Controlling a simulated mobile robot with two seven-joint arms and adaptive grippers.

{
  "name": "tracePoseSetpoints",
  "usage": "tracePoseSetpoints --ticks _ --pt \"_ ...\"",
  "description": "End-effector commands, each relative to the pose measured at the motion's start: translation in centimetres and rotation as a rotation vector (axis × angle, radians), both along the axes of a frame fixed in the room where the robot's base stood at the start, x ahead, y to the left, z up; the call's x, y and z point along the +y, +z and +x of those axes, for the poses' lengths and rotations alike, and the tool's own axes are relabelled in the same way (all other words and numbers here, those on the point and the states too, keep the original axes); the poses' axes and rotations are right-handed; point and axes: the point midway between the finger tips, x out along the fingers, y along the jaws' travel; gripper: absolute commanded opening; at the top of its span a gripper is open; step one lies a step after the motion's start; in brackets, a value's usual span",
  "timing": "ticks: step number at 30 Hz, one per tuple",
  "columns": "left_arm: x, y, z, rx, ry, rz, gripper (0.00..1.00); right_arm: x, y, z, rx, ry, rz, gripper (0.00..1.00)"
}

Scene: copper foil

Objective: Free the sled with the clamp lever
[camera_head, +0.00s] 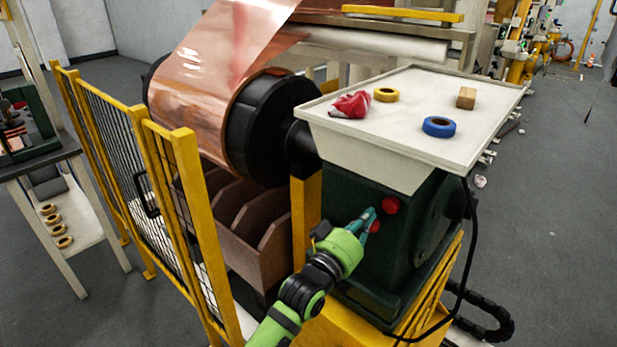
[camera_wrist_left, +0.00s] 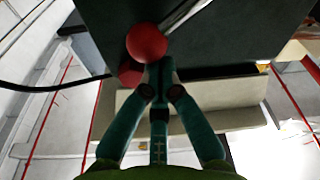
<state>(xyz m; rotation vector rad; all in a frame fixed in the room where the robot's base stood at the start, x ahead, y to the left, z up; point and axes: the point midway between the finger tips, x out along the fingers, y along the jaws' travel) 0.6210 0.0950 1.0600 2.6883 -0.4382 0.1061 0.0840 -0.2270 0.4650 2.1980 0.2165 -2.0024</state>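A dark green machine housing (camera_head: 348,190) stands under a white tray, on a yellow base. One red round knob (camera_head: 391,205) is on its face, and a second red one (camera_head: 374,226) is lower, beside my left fingertips. In the left wrist view a red ball (camera_wrist_left: 147,42) has a metal rod (camera_wrist_left: 187,17) running up-right from it. Another red part (camera_wrist_left: 130,74) is partly behind the ball. My left gripper (camera_head: 367,219) is at the housing face; its teal fingertips (camera_wrist_left: 160,70) meet just below the ball. Contact is unclear. I cannot tell which part is the sled. My right gripper is out of view.
The white tray (camera_head: 340,114) carries a red cloth (camera_head: 351,105), yellow tape (camera_head: 386,94), blue tape (camera_head: 438,127) and a wooden block (camera_head: 466,98). A copper foil roll (camera_head: 205,110) and yellow fence (camera_head: 190,190) stand left. A black cable (camera_head: 470,240) hangs right.

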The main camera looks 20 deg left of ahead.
Motion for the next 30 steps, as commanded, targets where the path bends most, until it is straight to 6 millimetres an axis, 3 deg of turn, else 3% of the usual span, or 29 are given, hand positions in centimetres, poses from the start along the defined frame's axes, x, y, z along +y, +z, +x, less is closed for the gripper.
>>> tracePoseSetpoints --ticks 1,12,30 --pt "-0.5 -1.6 -0.2 0.0 0.0 0.043 0.0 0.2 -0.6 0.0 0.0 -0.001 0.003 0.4" --pt "-2.7 -5.1 -1.0 -0.082 0.003 0.277 0.0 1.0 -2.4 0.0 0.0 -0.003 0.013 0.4" --pt "-3.3 -6.2 -1.2 -0.118 0.005 0.367 0.0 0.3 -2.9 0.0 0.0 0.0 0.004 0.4"
